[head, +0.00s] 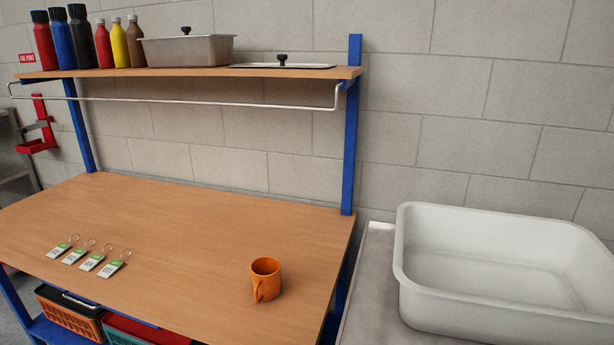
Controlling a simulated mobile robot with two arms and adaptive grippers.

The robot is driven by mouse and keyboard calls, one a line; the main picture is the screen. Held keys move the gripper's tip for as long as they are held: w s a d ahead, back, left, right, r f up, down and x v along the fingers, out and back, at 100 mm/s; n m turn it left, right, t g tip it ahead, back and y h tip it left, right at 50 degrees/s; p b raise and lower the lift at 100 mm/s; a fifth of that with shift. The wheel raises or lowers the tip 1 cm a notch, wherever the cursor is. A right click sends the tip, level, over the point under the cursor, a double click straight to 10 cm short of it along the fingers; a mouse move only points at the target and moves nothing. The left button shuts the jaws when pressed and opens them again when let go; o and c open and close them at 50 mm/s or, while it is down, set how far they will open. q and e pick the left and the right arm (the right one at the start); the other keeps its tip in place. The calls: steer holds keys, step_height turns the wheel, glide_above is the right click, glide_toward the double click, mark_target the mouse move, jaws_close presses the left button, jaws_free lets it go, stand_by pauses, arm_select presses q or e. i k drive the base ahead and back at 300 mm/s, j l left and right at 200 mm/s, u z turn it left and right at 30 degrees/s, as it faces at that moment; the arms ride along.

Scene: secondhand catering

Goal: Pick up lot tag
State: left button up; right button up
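Several lot tags lie in a slanting row on the left part of the wooden workbench (180,235) in the head view. Each is a small white and green tag with a wire hook at its far end. The nearest and rightmost lot tag (111,268) lies beside another lot tag (92,262). Farther left are a third lot tag (75,256) and the leftmost lot tag (58,250). All lie flat, slightly apart. Neither of my grippers shows in the view.
An orange mug (265,279) stands near the bench's front right. A shelf (190,74) above holds bottles and a steel pan (187,50), with a rail below. A white basin (500,270) stands at right. Baskets (70,314) sit underneath. The bench middle is clear.

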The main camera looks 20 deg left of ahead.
mark_target(72, 258)
steer(key=u, duration=2.05)
steer(key=z, duration=2.6)
steer(key=u, duration=2.6)
